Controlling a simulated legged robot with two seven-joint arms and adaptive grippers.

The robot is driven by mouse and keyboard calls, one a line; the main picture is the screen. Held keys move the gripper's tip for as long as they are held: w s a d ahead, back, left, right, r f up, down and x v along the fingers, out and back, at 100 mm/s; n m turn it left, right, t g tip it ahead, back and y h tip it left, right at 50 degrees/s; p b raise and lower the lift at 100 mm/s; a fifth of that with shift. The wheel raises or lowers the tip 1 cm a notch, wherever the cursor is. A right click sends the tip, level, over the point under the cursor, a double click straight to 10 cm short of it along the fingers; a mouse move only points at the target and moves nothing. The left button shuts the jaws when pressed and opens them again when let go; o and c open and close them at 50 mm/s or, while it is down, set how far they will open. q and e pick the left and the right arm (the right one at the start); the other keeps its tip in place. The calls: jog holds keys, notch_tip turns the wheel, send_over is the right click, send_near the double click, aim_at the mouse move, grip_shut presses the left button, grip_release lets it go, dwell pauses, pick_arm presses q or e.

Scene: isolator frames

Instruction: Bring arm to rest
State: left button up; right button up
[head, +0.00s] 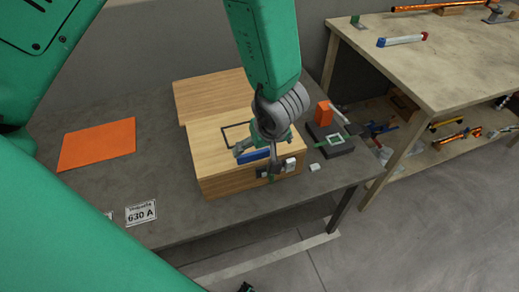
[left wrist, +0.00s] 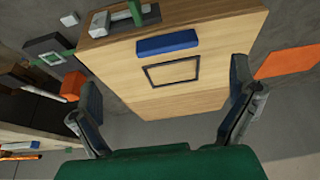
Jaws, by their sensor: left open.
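My left gripper (head: 258,158) is in the head view, hanging over the front of a light wooden box on the table. Its two fingers stand wide apart in the left wrist view (left wrist: 165,84), with nothing held between them. The wooden box (head: 225,184) carries a black rectangular outline and a blue block (head: 253,156) near its front edge. The blue block (left wrist: 168,43) and the outline (left wrist: 172,71) show clearly in the left wrist view, ahead of the fingers. In the head view the gripper partly hides the box top. My right gripper cannot be made out.
An orange sheet (head: 97,144) and a "630 A" label (head: 141,213) lie left of the box. A dark block (head: 331,141) and an orange block (head: 324,113) stand to its right. A shelved bench (head: 450,70) with tools stands at the right, across a gap.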

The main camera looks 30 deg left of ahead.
pick_arm(q)
jog(key=shift+s+a+r, duration=0.15)
jog(key=shift+a+r, duration=0.1)
jog(key=shift+r, duration=0.15)
pick_arm(e)
jog(key=shift+w+a+r, duration=0.1)
jog(key=shift+a, duration=0.3)
jog(key=shift+w, duration=0.1)
pick_arm(q)
jog(key=shift+d, duration=0.1)
pick_arm(e)
jog(key=shift+d, duration=0.1)
